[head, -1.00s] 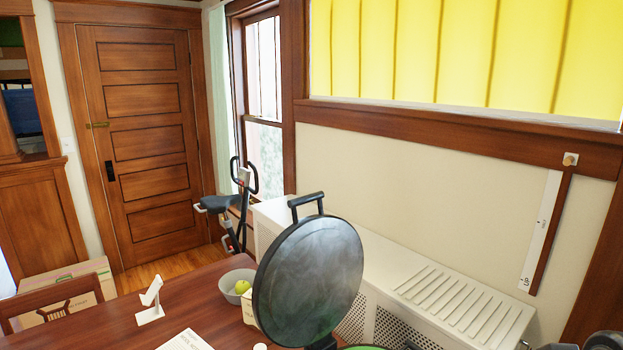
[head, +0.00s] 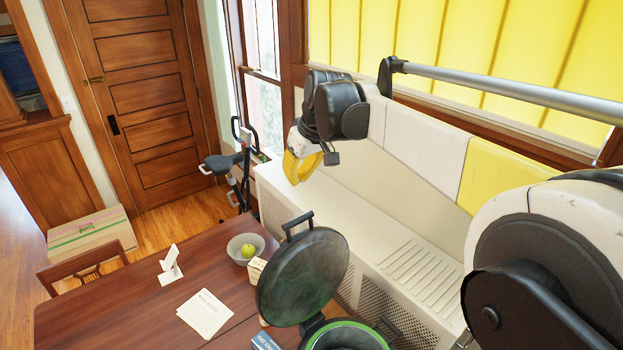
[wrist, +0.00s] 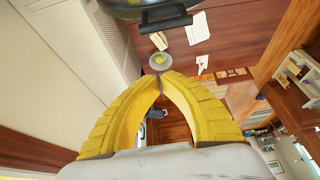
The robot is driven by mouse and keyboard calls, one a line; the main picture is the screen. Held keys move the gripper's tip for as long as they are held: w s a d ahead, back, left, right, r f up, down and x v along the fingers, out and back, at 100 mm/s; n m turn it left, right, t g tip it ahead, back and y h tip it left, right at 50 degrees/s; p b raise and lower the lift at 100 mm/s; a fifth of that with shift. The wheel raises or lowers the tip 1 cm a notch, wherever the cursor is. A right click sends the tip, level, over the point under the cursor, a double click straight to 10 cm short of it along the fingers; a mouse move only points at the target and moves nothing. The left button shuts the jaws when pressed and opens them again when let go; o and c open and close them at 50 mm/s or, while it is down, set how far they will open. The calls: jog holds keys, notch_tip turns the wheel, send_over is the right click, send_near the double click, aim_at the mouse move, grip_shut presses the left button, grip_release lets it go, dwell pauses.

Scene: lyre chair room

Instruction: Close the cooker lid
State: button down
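The cooker (head: 345,328) stands at the bottom of the head view, with a green ring at its rim and its near part cut off by the frame. Its round dark lid (head: 300,275) stands open, tilted up, with a black handle (head: 297,222) on its upper edge. In the wrist view the handle (wrist: 166,20) shows at the top, with part of the lid (wrist: 130,5) behind it. My gripper (head: 302,172) has yellow fingers and is above and beyond the lid, apart from it. In the wrist view its fingertips (wrist: 161,76) meet, with nothing between them.
The wooden table (head: 110,310) holds a bowl (head: 236,252) with a green apple, papers (head: 206,313), a small white stand (head: 170,265) and a blue book (head: 264,341). A white radiator cover (head: 405,245) runs along the wall. An exercise bike (head: 232,165) stands by the window.

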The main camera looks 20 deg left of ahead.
jog(key=f, duration=0.3)
jog(key=f+p, duration=0.1)
jog(key=f, duration=0.1)
jog(key=f+p, duration=0.1)
jog(key=f, duration=0.2)
jog(key=shift+s+d+f, duration=0.15)
jog(key=shift+d+f, duration=0.15)
jog(key=shift+a+f, duration=0.15)
jog(key=shift+f, duration=0.05)
jog(key=shift+r, duration=0.1)
jog(key=shift+d, duration=0.2)
